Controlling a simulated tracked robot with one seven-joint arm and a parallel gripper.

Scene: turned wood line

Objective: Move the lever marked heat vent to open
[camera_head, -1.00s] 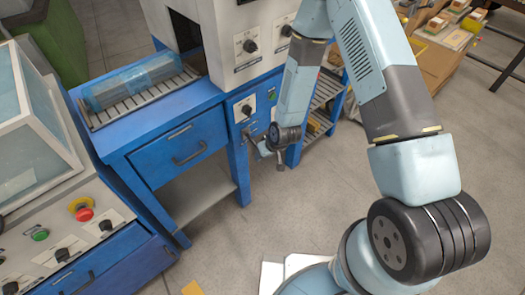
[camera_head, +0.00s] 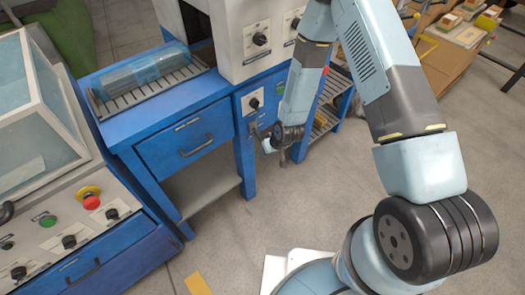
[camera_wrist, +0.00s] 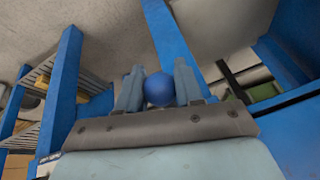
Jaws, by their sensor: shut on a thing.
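My gripper (camera_wrist: 160,88) is shut on a round blue knob (camera_wrist: 159,89), one finger on each side of it in the wrist view. The knob looks like a lever's end; the rest of the lever is hidden behind the gripper. In the head view my gripper (camera_head: 272,146) is beside the blue lower front (camera_head: 245,125) of the machine, below a dark rotary knob (camera_head: 254,103). The lever's marking cannot be read, and its position cannot be told.
A clear blue cylinder (camera_head: 140,72) lies on a slatted rack on the blue bench. A drawer (camera_head: 190,140) is below it. A control desk with a red button (camera_head: 91,201) stands at left. A shelf (camera_head: 328,115) stands right of the machine. Grey floor in front is mostly clear.

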